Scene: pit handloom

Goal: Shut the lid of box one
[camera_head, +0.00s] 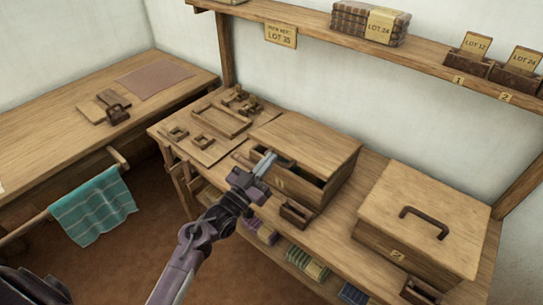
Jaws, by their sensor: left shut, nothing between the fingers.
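Box one (308,195) is a wooden box in the middle of the workbench. Its broad wooden lid (315,145) is over it, and a dark gap shows between the lid's front edge and the front wall. My left gripper (267,163) is shut and empty at the front left of this box, its fingertips overlapping the box's front edge in the view. I cannot tell whether they touch it. My right gripper is not in view.
Box two (379,243), with a dark handle on its shut lid (430,205), stands to the right. A small open holder (297,213) is in front of box one. Wooden pieces (220,120) lie to the left. A shelf (320,30) runs above along the wall.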

